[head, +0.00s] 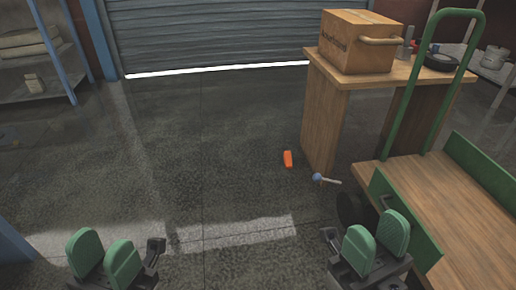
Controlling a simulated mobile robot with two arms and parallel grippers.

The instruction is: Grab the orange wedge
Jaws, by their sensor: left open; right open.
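The orange wedge (287,159) lies on the dark floor, just left of the foot of the wooden table. My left gripper (104,260) is at the bottom left of the head view, open and empty, with its green pads apart. My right gripper (375,248) is at the bottom right, open and empty. Both grippers are well apart from the wedge, which shows nearer to the top of the picture than they do. Nothing hides the wedge.
A wooden table (318,127) carries a cardboard box (352,45). A small blue-headed tool (319,177) lies near the wedge. A cart (450,205) with green rails stands at the right. Shelves (32,50) stand at the left. The floor in the middle is clear.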

